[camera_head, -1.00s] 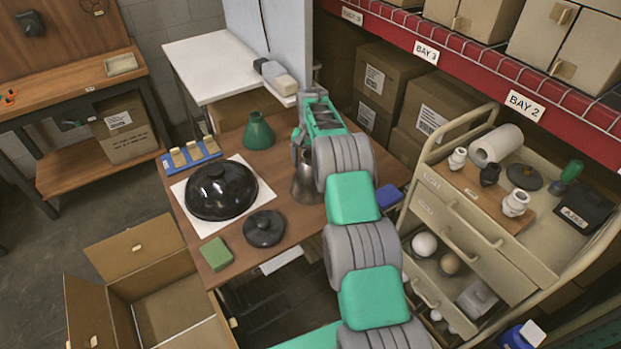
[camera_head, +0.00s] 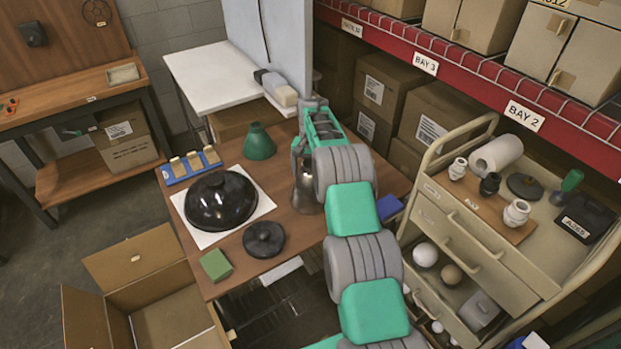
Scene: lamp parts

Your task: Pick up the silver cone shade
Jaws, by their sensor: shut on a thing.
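The silver cone shade (camera_head: 307,194) is a dark, shiny metal cone near the right side of the brown wooden table. It is upright, with its wide end down. My gripper (camera_head: 301,155) is over its narrow top and shut on it. My arm hides the shade's right side and part of the grip. I cannot tell whether its rim touches the table.
A green cone shade (camera_head: 259,143) stands left of my gripper. A black dome (camera_head: 220,200) on a white sheet, a dark round lid (camera_head: 264,239) and a green block (camera_head: 216,265) lie further left. A blue item (camera_head: 389,207) and a cart (camera_head: 466,245) are right.

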